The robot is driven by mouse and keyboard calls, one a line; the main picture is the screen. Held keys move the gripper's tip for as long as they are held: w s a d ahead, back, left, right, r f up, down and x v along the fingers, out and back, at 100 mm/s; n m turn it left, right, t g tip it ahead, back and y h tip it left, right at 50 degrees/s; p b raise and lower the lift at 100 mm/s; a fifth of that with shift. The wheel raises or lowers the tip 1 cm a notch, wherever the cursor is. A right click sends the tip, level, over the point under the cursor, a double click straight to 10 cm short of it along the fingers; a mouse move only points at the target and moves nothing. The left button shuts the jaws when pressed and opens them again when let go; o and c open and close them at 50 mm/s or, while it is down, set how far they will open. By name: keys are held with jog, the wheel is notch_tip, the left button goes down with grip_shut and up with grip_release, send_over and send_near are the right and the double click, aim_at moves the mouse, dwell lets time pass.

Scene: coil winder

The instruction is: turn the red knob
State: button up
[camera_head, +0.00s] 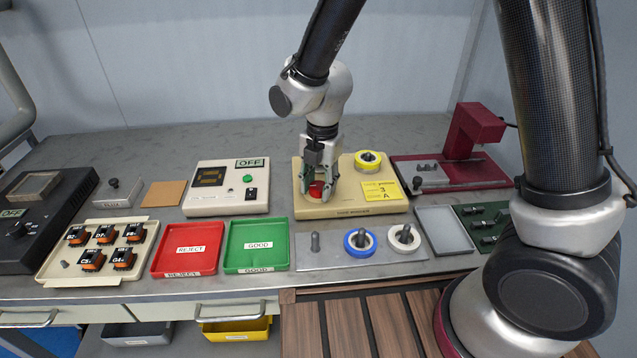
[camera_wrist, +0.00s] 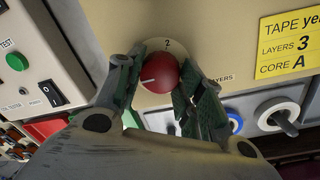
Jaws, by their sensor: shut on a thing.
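The red knob (camera_head: 317,189) sits on the cream coil winder panel (camera_head: 350,208) at the back middle of the bench. In the wrist view the red knob (camera_wrist: 160,72) has a white pointer line toward its left side, and a "2" shows on the pale dial above it. My gripper (camera_head: 322,186) reaches down over the knob. In the wrist view my gripper (camera_wrist: 156,85) has its two fingers on either side of the knob, shut on it. The fingers hide parts of the dial. A yellow label (camera_head: 381,191) reads "TAPE", "LAYERS 3", "CORE A".
A yellow tape roll (camera_head: 368,160) stands on the winder. A tester box (camera_head: 228,187) with a green button is to its left. Blue (camera_head: 360,242) and white (camera_head: 404,238) rolls stand on a plate in front. Red (camera_head: 188,249) and green (camera_head: 257,246) trays lie front left.

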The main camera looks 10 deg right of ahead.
aim_at(321, 187)
jog(key=o, duration=1)
notch_tip(321, 187, up, 12)
jog(key=shift+s+d, duration=0.2)
jog(key=shift+d, duration=0.1)
